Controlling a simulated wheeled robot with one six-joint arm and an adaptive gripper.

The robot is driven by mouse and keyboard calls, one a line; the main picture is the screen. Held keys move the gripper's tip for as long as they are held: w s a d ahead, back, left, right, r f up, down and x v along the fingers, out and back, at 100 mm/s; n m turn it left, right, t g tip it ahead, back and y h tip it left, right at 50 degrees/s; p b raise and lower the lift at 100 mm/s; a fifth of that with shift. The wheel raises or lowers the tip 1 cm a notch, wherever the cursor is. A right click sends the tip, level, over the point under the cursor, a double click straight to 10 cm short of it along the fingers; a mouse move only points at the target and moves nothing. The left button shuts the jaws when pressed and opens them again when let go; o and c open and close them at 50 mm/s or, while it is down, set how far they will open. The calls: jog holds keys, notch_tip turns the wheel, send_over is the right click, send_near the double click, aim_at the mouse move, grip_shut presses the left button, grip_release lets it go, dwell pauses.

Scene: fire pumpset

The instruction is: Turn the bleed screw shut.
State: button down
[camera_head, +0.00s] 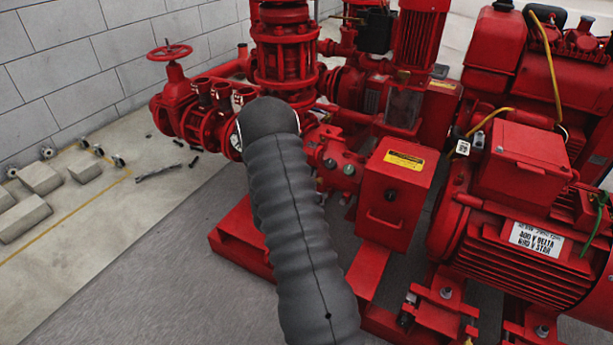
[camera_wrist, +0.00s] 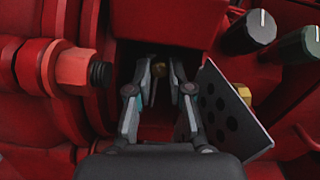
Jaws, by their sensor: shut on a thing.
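The bleed screw (camera_wrist: 159,69) is a small brass piece in a dark recess of the red pump body, at the upper middle of the wrist view. My gripper (camera_wrist: 161,76) reaches into this recess with one finger on each side of the screw. The fingertips are shut on it. The fingers and the shadow hide part of the screw, so its turn angle cannot be read. In the head view my dark arm covers the gripper and the screw.
In the wrist view, a perforated metal plate (camera_wrist: 229,108) stands close right of my fingers, with dark knobs (camera_wrist: 251,32) above. A threaded bolt end (camera_wrist: 98,74) sticks out on the left.

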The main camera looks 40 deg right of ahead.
jog(key=m+b, duration=0.5)
jog(key=b, duration=0.1)
jog(key=shift+f, duration=0.1)
jog(key=shift+m, duration=0.3)
jog(key=c, duration=1.3)
grip_release()
jog(key=v, duration=1.2)
